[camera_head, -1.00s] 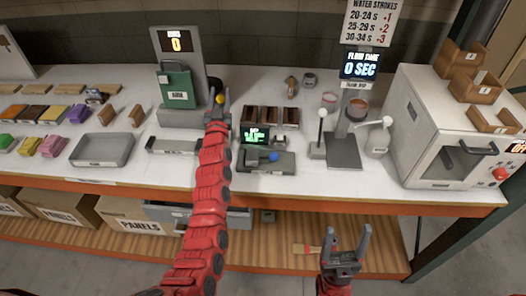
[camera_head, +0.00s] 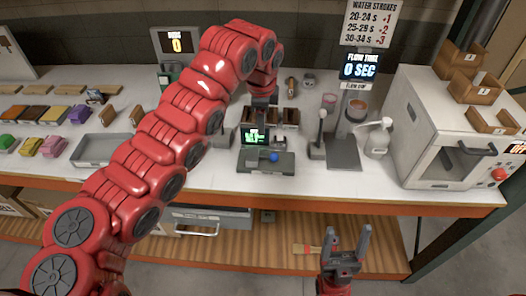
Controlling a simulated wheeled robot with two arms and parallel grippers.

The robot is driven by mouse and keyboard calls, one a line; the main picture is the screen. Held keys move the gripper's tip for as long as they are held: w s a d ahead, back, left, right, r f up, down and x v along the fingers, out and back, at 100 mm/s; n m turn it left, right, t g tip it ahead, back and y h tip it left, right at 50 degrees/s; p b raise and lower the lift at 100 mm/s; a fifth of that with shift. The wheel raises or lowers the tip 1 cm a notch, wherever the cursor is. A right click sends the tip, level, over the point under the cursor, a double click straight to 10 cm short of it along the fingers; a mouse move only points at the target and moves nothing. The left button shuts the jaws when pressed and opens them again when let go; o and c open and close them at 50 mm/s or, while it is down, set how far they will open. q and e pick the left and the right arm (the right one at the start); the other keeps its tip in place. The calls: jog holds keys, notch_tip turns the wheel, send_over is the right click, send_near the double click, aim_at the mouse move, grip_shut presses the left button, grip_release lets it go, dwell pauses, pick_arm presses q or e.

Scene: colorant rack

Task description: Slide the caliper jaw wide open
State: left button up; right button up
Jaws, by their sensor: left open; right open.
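The caliper (camera_head: 266,164) appears to be the dark grey gauge on the bench, with a lit green display (camera_head: 253,137) and a blue knob (camera_head: 274,157) on its sliding part. The jaw opening is too small to make out. My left gripper (camera_head: 262,106) points down just behind the display, near the small brown blocks, apart from the blue knob. Its fingers are largely hidden, but it is open, and I see nothing held. My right gripper (camera_head: 347,240) is open and empty, in front of the bench's front edge.
Right of the caliper stand a white-knobbed lever (camera_head: 318,140), the flow timer stand (camera_head: 345,150), a white pump bottle (camera_head: 377,139) and a white oven (camera_head: 440,135). A grey tray (camera_head: 95,150) lies left. My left arm covers much of the bench's left middle.

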aim_at(263, 156)
pick_arm(q)
jog(key=w+f+p, duration=0.1)
jog(key=f, duration=0.4)
jog(key=w+f+p, duration=0.1)
jog(key=f+p, duration=0.1)
jog(key=f, duration=0.3)
jog(key=w+f+p, duration=0.1)
jog(key=f, duration=0.4)
jog(key=shift+d+p, duration=0.15)
jog(key=shift+p, duration=0.15)
jog(key=shift+w+f, duration=0.15)
jog(key=shift+f, duration=0.4)
grip_shut()
